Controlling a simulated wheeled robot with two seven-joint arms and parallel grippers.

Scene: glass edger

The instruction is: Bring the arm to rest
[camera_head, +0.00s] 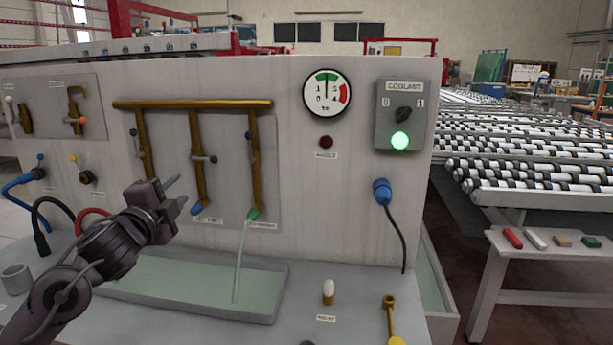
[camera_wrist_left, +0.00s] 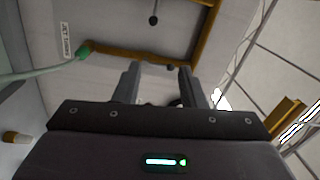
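My left gripper (camera_head: 181,188) is in front of the machine's panel, left of the blue-tipped nozzle (camera_head: 197,209) and above the tray. Its two fingers are apart with nothing between them. The left wrist view shows the same open fingers (camera_wrist_left: 159,74), with the panel and brass pipe (camera_wrist_left: 200,48) beyond. My left arm comes in from the lower left, bent at the elbow. My right gripper is in neither view.
A pale stream runs from the green-tipped nozzle (camera_head: 254,213) into the tray (camera_head: 190,301). The coolant box (camera_head: 401,93) has a lit green lamp. The gauge (camera_head: 327,93) needle points into green. Hoses (camera_head: 40,230) hang at left. A white-topped peg (camera_head: 328,291) stands on the front ledge.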

